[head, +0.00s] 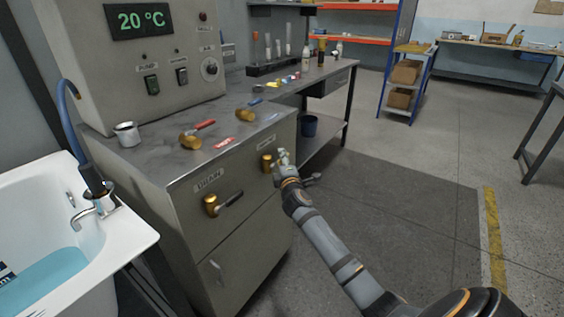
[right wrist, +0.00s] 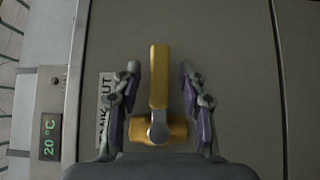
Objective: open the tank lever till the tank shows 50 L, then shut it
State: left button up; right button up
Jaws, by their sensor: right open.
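The tank lever (right wrist: 159,78) is a yellow bar on a brass valve body with a grey pivot, in the right wrist view. A partly covered label (right wrist: 106,105) is beside it. In the head view the brass valve (head: 267,163) shows on the cabinet front, its handle hidden behind my gripper. My right gripper (right wrist: 160,70) is open, with one finger on each side of the lever and a gap to both; it also shows in the head view (head: 284,158). The display (head: 141,20) reads 20 °C; no litre reading is visible. My left gripper is not in view.
A drain valve (head: 211,204) with a dark handle is lower left on the cabinet front. Red-handled (head: 190,141) and blue-handled (head: 246,114) valves and a metal cup (head: 127,134) are on top. A white tub (head: 138,240) holds blue water at left. Floor at right is clear.

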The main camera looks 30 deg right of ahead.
jog(key=shift+w, duration=0.1)
grip_shut()
dwell(0.5)
